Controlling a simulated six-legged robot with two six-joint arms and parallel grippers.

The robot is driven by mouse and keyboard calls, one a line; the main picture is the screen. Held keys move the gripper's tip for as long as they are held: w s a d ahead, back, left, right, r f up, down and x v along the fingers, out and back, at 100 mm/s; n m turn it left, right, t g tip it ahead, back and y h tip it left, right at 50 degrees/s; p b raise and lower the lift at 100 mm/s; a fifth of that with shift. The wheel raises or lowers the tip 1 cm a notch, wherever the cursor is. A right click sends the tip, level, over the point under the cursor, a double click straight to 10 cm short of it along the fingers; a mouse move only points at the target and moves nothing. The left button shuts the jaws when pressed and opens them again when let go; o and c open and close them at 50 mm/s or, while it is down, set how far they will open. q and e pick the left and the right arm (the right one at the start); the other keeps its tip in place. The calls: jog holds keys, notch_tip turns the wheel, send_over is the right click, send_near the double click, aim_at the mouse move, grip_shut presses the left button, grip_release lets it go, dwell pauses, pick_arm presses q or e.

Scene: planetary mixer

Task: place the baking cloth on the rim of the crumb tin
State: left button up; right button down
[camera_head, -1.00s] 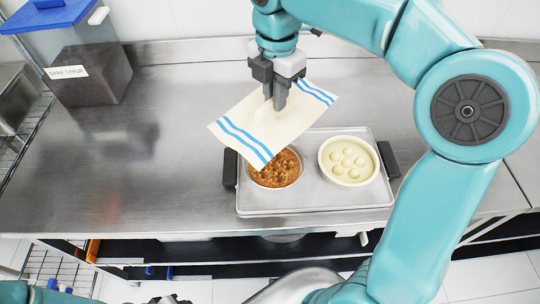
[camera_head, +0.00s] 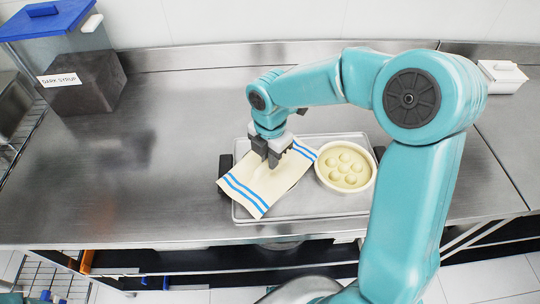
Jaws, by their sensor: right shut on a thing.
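The baking cloth (camera_head: 268,184) is cream with blue double stripes near its two ends. It lies tilted over the left part of the tray. My right gripper (camera_head: 274,163) is shut on the cloth near its middle, pointing down. The crumb tin is hidden under the cloth, so I cannot tell whether the cloth touches its rim. My left gripper is not in view.
A metal tray (camera_head: 300,208) with dark handles sits on the steel counter (camera_head: 120,190). A round cream dish (camera_head: 345,165) with pale dough balls stands on its right side. A dark syrup bin (camera_head: 75,60) stands at the back left, and a white box (camera_head: 502,75) at the back right. The counter's left side is clear.

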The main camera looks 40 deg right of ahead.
jog(key=shift+f, duration=0.1)
jog(key=c, duration=1.1)
grip_release()
notch_tip(320, 180, up, 12)
jog(key=shift+r, duration=0.2)
